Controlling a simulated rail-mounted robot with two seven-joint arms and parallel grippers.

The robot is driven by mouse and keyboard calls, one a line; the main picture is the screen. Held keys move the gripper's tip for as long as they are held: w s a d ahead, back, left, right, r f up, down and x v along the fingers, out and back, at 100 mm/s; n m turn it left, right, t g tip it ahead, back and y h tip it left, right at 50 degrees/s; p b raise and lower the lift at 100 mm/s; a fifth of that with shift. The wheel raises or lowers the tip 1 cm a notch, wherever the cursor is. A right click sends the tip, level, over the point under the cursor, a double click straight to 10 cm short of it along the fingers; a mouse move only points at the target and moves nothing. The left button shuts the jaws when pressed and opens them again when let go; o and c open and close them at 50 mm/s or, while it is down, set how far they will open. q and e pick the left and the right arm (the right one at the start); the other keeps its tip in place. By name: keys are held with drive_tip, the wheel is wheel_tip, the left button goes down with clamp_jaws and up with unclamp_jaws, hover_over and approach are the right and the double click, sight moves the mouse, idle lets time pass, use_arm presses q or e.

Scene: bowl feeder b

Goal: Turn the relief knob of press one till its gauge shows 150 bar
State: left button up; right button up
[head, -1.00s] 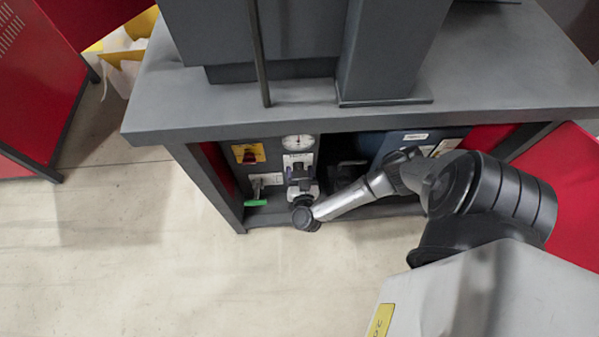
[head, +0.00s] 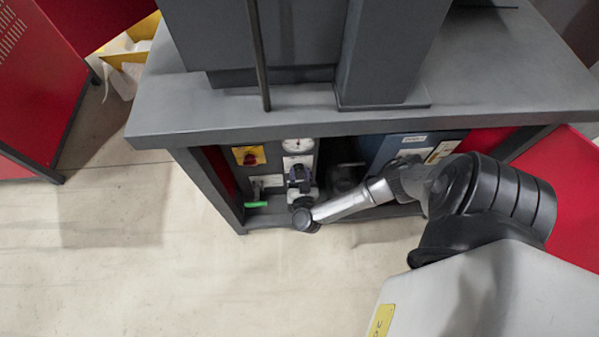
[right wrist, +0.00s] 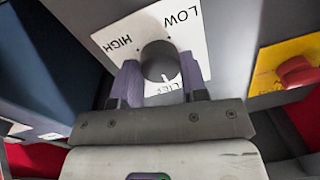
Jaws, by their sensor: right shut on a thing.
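The relief knob (right wrist: 158,58) is a dark grey round knob on a white plate (right wrist: 184,30) lettered HIGH and LOW, with part of another word below. My right gripper (right wrist: 160,72) is shut on the knob, one purple finger on each side. A small white mark shows at the knob's lower edge. In the head view my right gripper (head: 300,174) is at the panel under the press table, just below the round white gauge (head: 298,146). The gauge's reading is too small to tell. The gripper hides the knob there. My left gripper is out of view.
A red switch on a yellow plate (head: 249,155) is left of the gauge, with a green-handled valve (head: 257,204) below it. The table top (head: 480,90) overhangs the panel. A blue unit (head: 398,148) stands to the right. The floor in front is clear.

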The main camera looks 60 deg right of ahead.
drive_tip(key=shift+s+a+r+m+p, duration=0.15)
drive_tip(key=shift+m+p, duration=0.55)
drive_tip(key=shift+p, duration=1.7)
drive_tip(key=shift+m+p, duration=0.5)
drive_tip(key=shift+p, duration=0.05)
drive_tip(key=shift+f+m, duration=0.25)
drive_tip(key=shift+m, duration=2.05)
drive_tip(key=o, duration=0.9)
